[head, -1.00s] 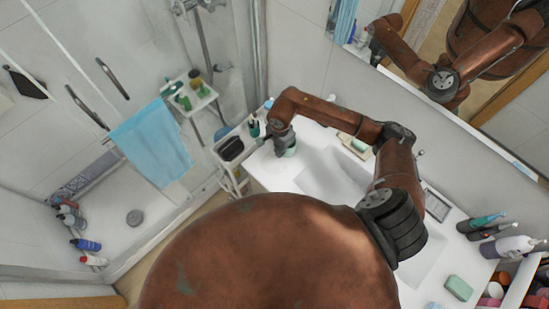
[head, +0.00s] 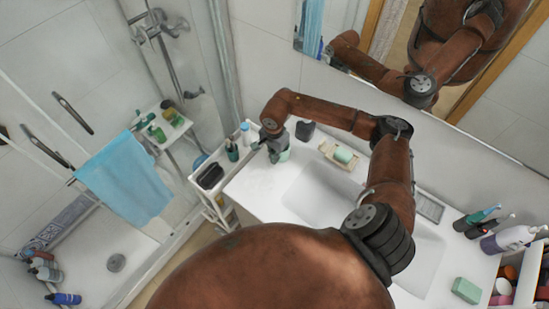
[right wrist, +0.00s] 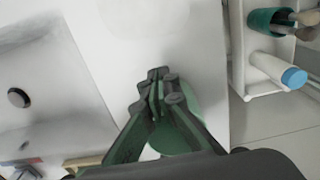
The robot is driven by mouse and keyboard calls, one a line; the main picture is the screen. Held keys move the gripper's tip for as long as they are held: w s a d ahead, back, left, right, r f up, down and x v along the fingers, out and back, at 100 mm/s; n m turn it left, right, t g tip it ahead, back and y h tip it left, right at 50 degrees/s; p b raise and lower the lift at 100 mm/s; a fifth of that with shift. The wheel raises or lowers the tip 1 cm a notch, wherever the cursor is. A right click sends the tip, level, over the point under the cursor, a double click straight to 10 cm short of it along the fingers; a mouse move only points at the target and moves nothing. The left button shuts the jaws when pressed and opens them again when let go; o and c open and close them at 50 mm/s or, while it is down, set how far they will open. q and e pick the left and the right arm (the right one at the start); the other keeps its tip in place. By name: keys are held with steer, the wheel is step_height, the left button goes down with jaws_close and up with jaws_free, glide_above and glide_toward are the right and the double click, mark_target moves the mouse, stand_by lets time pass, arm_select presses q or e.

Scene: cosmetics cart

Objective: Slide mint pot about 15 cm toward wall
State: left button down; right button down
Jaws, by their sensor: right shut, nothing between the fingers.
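The mint pot (head: 285,155) stands on the white counter (head: 262,188) near its left end in the head view, partly hidden by my right gripper. My right gripper (head: 271,151) points down beside it, with its fingers shut and empty. In the right wrist view the shut fingers (right wrist: 158,86) are low over the counter. Pale mint parts of the pot show beside and behind them, and the rest is hidden. The fingers look close against the pot; I cannot tell whether they touch it. My left gripper is not in view.
A dark cup (head: 305,131) and a soap dish (head: 335,158) stand near the wall. The sink basin (head: 318,190) is right of the pot. A cart (head: 203,192) with bottles and a black tray (head: 210,175) adjoins the counter's left end.

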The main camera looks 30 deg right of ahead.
steer(key=a, duration=0.2)
steer(key=s+a+r, duration=0.1)
steer(key=shift+a+b, duration=0.2)
steer(key=shift+b, duration=0.15)
step_height(320, 180, up, 9)
steer(key=b, duration=0.1)
steer(key=shift+s, duration=0.2)
